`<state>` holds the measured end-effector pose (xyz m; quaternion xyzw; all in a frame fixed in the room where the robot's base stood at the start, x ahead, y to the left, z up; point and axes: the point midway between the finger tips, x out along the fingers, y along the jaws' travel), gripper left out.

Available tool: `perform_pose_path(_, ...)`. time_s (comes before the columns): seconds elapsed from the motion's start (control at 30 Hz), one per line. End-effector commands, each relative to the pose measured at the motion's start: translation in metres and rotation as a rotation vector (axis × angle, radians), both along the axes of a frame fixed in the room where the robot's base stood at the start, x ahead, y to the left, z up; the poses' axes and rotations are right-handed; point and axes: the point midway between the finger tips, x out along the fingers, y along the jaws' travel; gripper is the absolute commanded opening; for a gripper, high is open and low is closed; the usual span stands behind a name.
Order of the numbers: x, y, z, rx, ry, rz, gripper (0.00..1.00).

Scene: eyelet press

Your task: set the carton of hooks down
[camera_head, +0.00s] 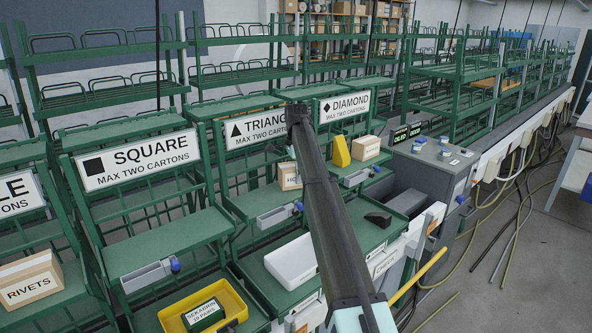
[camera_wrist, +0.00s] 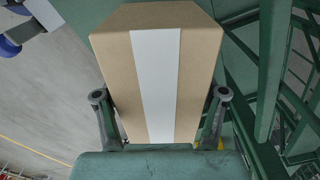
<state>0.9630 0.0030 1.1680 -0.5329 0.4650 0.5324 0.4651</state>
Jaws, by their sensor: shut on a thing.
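The carton of hooks (camera_head: 288,176) is a tan box, its label partly readable as "HO". In the head view it shows left of my arm, at the TRIANGLE bay; my arm hides its right part. In the wrist view the carton (camera_wrist: 114,62) fills the middle, with a white band down its face. My gripper (camera_wrist: 160,118) has one finger on each side of it and is shut on it. In the head view my gripper cannot be made out. Whether the carton touches the shelf cannot be told.
Signs mark the SQUARE (camera_head: 140,160), TRIANGLE (camera_head: 248,130) and DIAMOND (camera_head: 344,107) bays. A RIVETS carton (camera_head: 29,281) stands at far left. A yellow bin (camera_head: 235,303) holds a dark green box. The SQUARE shelf (camera_head: 160,240) is clear. Green rack posts stand close around the bays.

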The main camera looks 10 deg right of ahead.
Motion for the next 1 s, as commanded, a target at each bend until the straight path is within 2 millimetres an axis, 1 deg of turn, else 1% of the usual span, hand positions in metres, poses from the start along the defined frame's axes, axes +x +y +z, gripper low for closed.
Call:
perform_pose_path(0.07,0.0,0.0,0.002,0.0,-0.002,0.0,0.01)
perform_pose_path(0.23,0.0,0.0,0.0,0.0,-0.001,0.0,0.01)
perform_pose_path(0.27,0.0,0.0,-0.002,0.0,0.0,0.0,0.81)
perform_pose_path(0.3,0.0,0.0,-0.002,0.0,0.0,0.0,0.95)
perform_pose_path(0.63,0.0,0.0,-0.002,0.0,0.0,0.0,0.95)
perform_pose_path(0.77,0.001,0.0,0.003,0.0,0.0,0.0,0.95)
perform_pose_path(0.87,0.001,0.0,0.013,0.0,-0.001,0.0,0.95)
perform_pose_path(0.97,0.002,0.0,0.028,0.0,-0.002,0.0,0.95)
perform_pose_path(1.0,0.002,0.0,0.036,0.0,-0.002,0.0,0.95)
